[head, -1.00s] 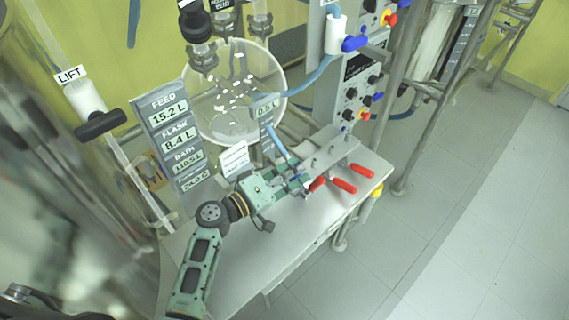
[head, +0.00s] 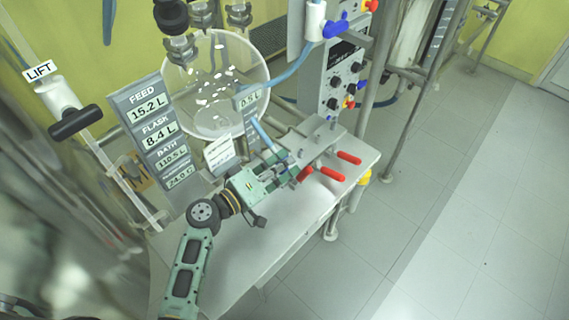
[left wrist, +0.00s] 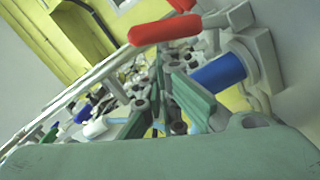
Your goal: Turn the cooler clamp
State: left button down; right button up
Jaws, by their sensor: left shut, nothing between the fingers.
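Several red-handled clamps (head: 333,173) stand in a row on a grey block near the right end of the bench. No label shows which one is the cooler clamp. My left gripper (head: 287,170) is at the left end of the row, close beside the nearest red handle (head: 305,174). Its fingers are shut and empty. In the left wrist view a red handle (left wrist: 165,30) lies across the top, just beyond the shut fingers (left wrist: 168,95). Whether they touch the handle is unclear. My right gripper is not in view.
The metal bench (head: 235,262) is clear in front of my arm. A round glass vessel (head: 215,85) and a display panel (head: 150,125) stand behind it. A control box (head: 345,75) is at the back. A blue cylinder (left wrist: 218,72) shows beside the fingers. Open floor lies to the right.

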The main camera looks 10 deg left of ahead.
aim_at(307, 175)
pick_arm(q)
jog(key=shift+d, duration=0.1)
jog(key=s+d+m+b, duration=0.1)
jog(key=m+b, duration=0.1)
jog(key=s+d+m+b, duration=0.1)
jog(key=m, duration=0.1)
jog(key=s+d+f+m+b, duration=0.1)
jog(key=d+m+b, duration=0.1)
jog(key=shift+s+d+y+b, duration=0.1)
jog(key=shift+y+b, duration=0.2)
jog(key=shift+y, duration=0.1)
jog(key=shift+s+d+f+m, duration=0.25)
jog(key=shift+d+m, duration=0.15)
jog(key=shift+m, duration=0.25)
jog(key=shift+s+d+f+m, duration=0.15)
jog(key=shift+s+d+m, duration=0.15)
jog(key=shift+m, duration=0.35)
